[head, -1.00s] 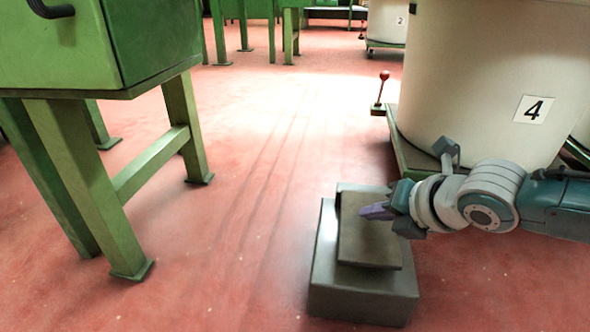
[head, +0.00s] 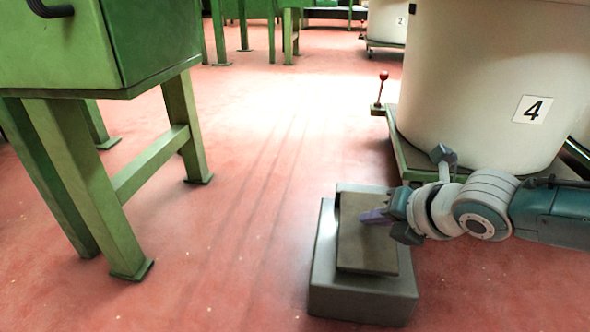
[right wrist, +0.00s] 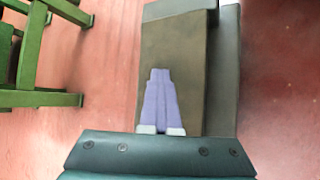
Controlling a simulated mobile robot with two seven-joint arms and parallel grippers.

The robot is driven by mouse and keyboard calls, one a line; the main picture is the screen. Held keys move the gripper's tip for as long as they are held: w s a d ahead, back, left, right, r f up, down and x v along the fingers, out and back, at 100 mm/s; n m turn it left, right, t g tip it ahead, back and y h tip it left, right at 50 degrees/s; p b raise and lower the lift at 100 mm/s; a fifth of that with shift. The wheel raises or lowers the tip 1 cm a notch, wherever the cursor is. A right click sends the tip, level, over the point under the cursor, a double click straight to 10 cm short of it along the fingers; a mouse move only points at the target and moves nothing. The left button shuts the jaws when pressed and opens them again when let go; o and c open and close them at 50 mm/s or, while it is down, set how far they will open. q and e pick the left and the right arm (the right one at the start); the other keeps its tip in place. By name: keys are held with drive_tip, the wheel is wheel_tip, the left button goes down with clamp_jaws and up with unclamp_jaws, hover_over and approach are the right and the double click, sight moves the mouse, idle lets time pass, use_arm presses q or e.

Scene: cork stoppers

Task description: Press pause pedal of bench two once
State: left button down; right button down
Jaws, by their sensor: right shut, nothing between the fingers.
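The pedal (head: 366,249) is a brown plate on a dark grey box (head: 362,301) on the red floor, at the lower middle of the head view. My right gripper (head: 366,216) comes in from the right with its purple fingers over the upper part of the plate. In the right wrist view the shut, empty fingers (right wrist: 159,75) lie in front of the brown plate (right wrist: 190,50). I cannot tell whether they touch it. No bench number shows on the pedal. My left gripper is not in view.
A green bench (head: 152,42) on green legs stands at the left. A white tub (head: 470,90) marked 4 stands on a green wheeled base (head: 412,165) at the right, with a red-knobbed lever (head: 382,88) beside it. The red floor between is clear.

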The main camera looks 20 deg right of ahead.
sight(370, 232)
drive_tip(key=shift+f, duration=0.55)
idle(0.4)
drive_tip(key=shift+r+p, duration=1.45)
drive_tip(key=shift+a+r, duration=0.1)
wheel_tip(370, 232, up, 5)
drive_tip(key=p, duration=0.5)
drive_tip(key=shift+r, duration=0.1)
